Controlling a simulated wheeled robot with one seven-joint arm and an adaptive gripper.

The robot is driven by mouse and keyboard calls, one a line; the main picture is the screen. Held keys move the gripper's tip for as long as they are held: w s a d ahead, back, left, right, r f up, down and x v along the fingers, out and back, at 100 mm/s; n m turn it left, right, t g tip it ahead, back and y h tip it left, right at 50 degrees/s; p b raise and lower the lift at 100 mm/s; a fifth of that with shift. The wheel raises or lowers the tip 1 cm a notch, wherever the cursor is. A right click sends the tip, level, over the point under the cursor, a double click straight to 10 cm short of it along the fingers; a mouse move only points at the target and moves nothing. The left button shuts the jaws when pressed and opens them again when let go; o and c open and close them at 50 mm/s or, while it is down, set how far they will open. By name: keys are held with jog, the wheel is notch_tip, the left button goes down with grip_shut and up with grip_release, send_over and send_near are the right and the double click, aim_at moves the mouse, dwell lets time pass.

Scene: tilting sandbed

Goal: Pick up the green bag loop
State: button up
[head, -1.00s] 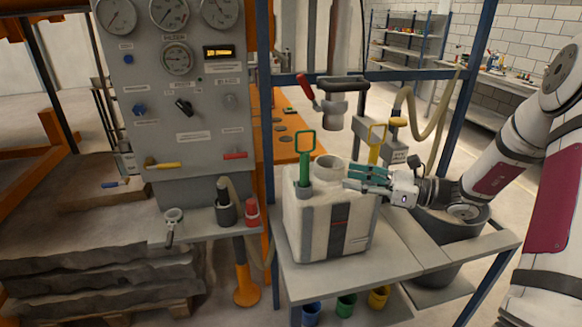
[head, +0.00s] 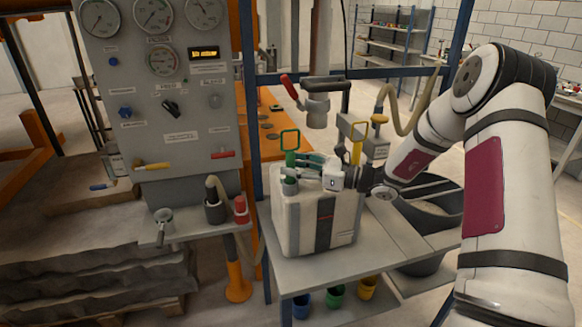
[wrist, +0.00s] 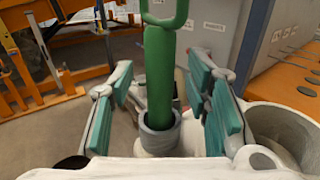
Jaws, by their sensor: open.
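The green bag loop (head: 291,139) stands upright in a grey socket on top of the white box (head: 290,220). In the wrist view the green loop's thick stem (wrist: 160,75) rises from the round grey socket (wrist: 159,134). My gripper (head: 296,165) is at the top of the box, beside the stem. In the wrist view its teal-padded fingers (wrist: 162,108) are open, one on each side of the stem, with gaps on both sides. The lower part of the stem is partly hidden by the gripper in the head view.
A yellow loop (head: 357,140) stands behind the gripper. A pipe with a red-handled valve (head: 316,105) hangs above the box. The gauge panel (head: 160,100) is at left. A white round opening (wrist: 285,125) lies right of the fingers. Coloured cups stand on the lower shelf.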

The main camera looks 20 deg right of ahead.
aim_at(294, 155)
jog(key=shift+w+a, duration=0.4)
jog(key=shift+a, duration=0.15)
grip_shut()
jog(key=shift+r, duration=0.15)
jog(key=shift+r, duration=0.45)
jog(key=shift+s+d+r+b, duration=0.1)
jog(key=shift+s+r+b, duration=0.15)
jog(key=shift+r, duration=0.35)
jog(key=shift+s+d+r+b, duration=0.1)
jog(key=shift+s+r, duration=0.15)
jog(key=shift+r, duration=0.35)
jog(key=s+d+r, duration=0.1)
jog(key=s+d, duration=0.2)
jog(key=s, duration=1.1)
jog(key=shift+s+d+r, duration=0.2)
jog(key=shift+s, duration=0.15)
